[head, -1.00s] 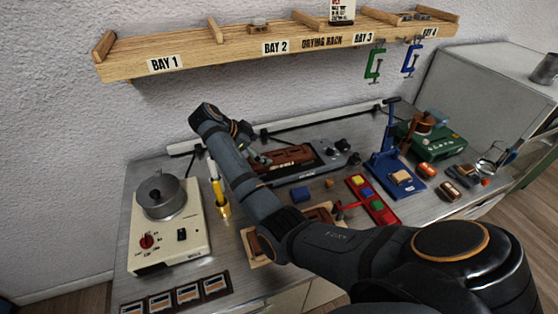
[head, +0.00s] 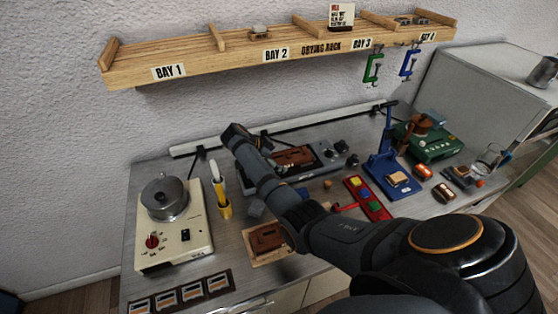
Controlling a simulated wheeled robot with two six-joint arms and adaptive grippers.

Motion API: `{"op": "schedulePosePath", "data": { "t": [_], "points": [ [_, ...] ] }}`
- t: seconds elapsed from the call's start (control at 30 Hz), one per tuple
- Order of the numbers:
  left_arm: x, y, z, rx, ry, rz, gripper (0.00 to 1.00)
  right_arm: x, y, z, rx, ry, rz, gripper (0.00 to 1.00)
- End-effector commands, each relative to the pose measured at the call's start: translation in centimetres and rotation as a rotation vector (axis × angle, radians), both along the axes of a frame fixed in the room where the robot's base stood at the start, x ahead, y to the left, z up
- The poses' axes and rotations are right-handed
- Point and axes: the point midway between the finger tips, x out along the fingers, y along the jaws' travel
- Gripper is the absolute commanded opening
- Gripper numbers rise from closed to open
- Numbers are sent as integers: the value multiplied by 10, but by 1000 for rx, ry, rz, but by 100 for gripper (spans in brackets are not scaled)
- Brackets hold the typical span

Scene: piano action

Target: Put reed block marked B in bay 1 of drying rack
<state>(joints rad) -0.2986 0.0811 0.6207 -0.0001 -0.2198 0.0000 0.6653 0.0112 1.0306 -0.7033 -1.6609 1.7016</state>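The drying rack (head: 200,72) is a wooden shelf on the wall, with the BAY 1 label at its left end. Bay 1 looks empty, between the left end piece and a wooden divider. My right arm reaches across the bench, well below the rack. My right gripper (head: 268,158) is near the brown block on the grey unit (head: 322,160), mostly hidden by my own arm; its fingers do not show clearly. No block with a readable B is visible. Small brown blocks (head: 424,171) (head: 446,192) lie at the right. My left gripper is out of view.
A blue press (head: 385,160) and green machine (head: 430,140) stand at the right. Clamps (head: 373,68) hang under the rack.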

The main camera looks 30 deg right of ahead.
Motion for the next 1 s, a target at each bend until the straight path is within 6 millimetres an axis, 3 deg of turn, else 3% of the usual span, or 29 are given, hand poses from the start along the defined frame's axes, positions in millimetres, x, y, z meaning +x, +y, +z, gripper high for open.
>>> {"op": "schedulePosePath", "data": {
  "t": [0.07,0.57,0.83,1.0],
  "points": [
    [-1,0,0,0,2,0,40,0,0,0,0,0,0,83],
    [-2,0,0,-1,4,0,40,0,0,1,-1,0,0,16],
    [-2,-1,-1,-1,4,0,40,0,0,5,-2,0,0,16],
    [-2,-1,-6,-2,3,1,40,1,0,30,-2,-5,-1,16]
  ]
}}
